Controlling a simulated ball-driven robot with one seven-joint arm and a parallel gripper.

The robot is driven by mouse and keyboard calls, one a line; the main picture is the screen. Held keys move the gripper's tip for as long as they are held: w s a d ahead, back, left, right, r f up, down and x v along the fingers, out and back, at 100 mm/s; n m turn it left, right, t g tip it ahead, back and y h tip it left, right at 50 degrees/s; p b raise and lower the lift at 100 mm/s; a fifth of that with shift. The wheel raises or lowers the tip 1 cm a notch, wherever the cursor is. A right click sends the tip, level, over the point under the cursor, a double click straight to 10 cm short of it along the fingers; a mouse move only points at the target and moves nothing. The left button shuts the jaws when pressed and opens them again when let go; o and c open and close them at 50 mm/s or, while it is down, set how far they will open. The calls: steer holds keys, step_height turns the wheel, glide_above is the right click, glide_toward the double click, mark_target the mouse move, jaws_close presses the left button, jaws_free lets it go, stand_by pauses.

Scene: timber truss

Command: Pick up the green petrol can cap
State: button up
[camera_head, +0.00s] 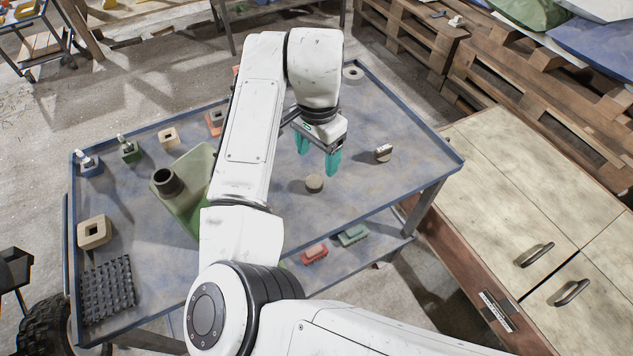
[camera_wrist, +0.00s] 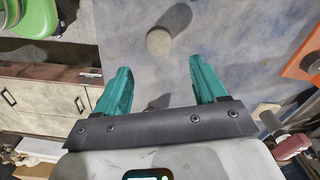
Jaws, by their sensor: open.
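A small round grey-green disc, which looks like the petrol can cap (camera_head: 314,184), lies flat on the blue-grey table. It also shows in the wrist view (camera_wrist: 158,41), above the space between my fingertips. My gripper (camera_head: 318,160) has two teal fingers, spread apart and empty. It is above the table, a little behind the disc in the head view, and does not touch it. A green petrol can (camera_head: 197,163) with a dark round opening is on the table to the left, partly hidden by my arm.
A small pale metal piece (camera_head: 383,152) lies right of my gripper, and a round ring (camera_head: 353,73) is at the far edge. Small blocks, a beige square ring (camera_head: 95,232) and a dark studded mat (camera_head: 108,288) are at left. The table around the disc is clear. A cabinet (camera_head: 530,200) stands at right.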

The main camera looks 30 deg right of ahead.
mark_target(314, 181)
step_height(314, 181, down, 3)
steer(key=shift+r, duration=0.2)
steer(key=f, duration=0.2)
steer(key=a+f, duration=0.1)
steer(key=f, duration=0.1)
steer(key=shift+s+a, duration=0.1)
steer(key=shift+s, duration=0.1)
steer(key=shift+f, duration=0.6)
steer(key=shift+c, duration=0.4)
steer(key=c, duration=1.1)
steer(key=shift+r, duration=0.15)
